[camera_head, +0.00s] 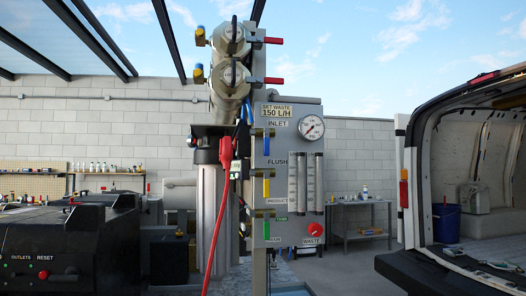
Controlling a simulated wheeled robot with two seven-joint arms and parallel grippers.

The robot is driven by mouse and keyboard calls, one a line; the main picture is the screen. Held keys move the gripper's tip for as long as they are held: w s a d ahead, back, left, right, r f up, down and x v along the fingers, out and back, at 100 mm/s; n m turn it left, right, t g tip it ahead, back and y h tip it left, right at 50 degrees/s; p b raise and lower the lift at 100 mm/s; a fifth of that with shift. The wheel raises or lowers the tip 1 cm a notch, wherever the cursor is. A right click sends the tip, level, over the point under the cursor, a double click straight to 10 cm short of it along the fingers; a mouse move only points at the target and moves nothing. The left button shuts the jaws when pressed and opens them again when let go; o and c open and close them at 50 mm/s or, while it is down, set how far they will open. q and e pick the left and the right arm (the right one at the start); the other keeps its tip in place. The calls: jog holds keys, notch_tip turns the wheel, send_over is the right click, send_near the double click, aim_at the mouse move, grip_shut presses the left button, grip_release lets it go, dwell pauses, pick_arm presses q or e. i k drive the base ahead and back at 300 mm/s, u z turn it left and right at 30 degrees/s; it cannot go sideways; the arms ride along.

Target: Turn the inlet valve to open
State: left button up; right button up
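The inlet valve (266,145) is on the left side of a grey panel (312,113), beside the label INLET. Its blue lever points straight down from a brass body. Below it a second valve with a yellow lever (266,187) and a third with a green lever (266,229) also point down. Neither of my grippers shows in the head view, so nothing of mine is seen touching the valve.
A round gauge (311,127), two clear flow tubes and a red waste knob (315,229) are on the panel. Metal membrane tubes (230,75) with red levers stand above left. A red hose (218,215) hangs left. A black machine (70,250) and a van (470,180) flank them.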

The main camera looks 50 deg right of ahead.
aim_at(266, 130)
jog(key=z, duration=3.15)
jog(key=i, duration=1.4)
jog(key=u, duration=2.65)
